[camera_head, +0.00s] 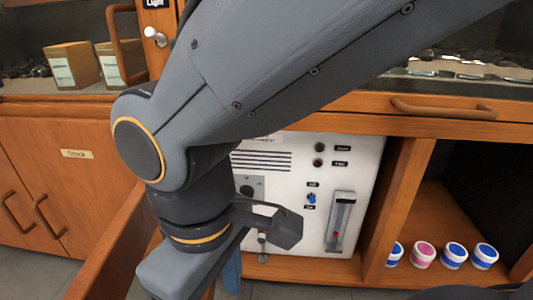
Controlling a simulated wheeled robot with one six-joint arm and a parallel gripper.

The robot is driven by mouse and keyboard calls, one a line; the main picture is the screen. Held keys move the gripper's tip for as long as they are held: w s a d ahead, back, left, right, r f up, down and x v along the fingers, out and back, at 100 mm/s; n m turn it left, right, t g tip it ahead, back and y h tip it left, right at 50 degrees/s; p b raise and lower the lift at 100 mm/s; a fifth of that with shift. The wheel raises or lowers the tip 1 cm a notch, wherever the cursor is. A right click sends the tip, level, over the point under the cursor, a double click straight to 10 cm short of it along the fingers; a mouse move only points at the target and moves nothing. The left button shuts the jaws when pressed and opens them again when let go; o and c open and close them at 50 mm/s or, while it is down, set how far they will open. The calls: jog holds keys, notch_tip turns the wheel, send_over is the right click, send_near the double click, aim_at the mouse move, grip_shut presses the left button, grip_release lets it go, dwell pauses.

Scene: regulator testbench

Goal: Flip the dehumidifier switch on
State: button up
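A white panel (362,165) with vent slots stands low in the wooden cabinet; its title label is partly hidden behind my arm. A small blue switch (311,198) sits on it between two dark labels, too small to read. I cannot tell which way the switch is set. My gripper end (279,225) shows as a dark angular part in front of the panel, left of and a little below the switch. Its fingertips cannot be made out, and no contact with the switch shows.
Right of the switch is a clear gauge (340,222) with a red mark. A dark knob (247,190) is at left. An open wooden door (118,245) stands at lower left. Several lidded jars (424,255) stand in the right compartment; a drawer handle (443,110) juts out above.

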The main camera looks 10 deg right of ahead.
jog(key=c, duration=0.3)
jog(key=shift+r+p, duration=0.35)
jog(key=shift+p, duration=0.05)
jog(key=c, duration=0.4)
jog(key=r+m+p, duration=0.1)
jog(key=r+p, duration=0.4)
jog(key=r+m+y+p, duration=0.1)
jog(key=r+p, duration=0.5)
jog(key=d+r+m+p, duration=0.1)
jog(key=r+m+p, duration=0.1)
jog(key=r+p, duration=0.3)
jog(key=shift+s+r, duration=0.1)
jog(key=shift+r, duration=0.25)
grip_shut()
jog(key=shift+r+y+p, duration=0.3)
jog(key=shift+r+p, duration=0.15)
jog(key=shift+p, duration=0.15)
jog(key=shift+d, duration=0.1)
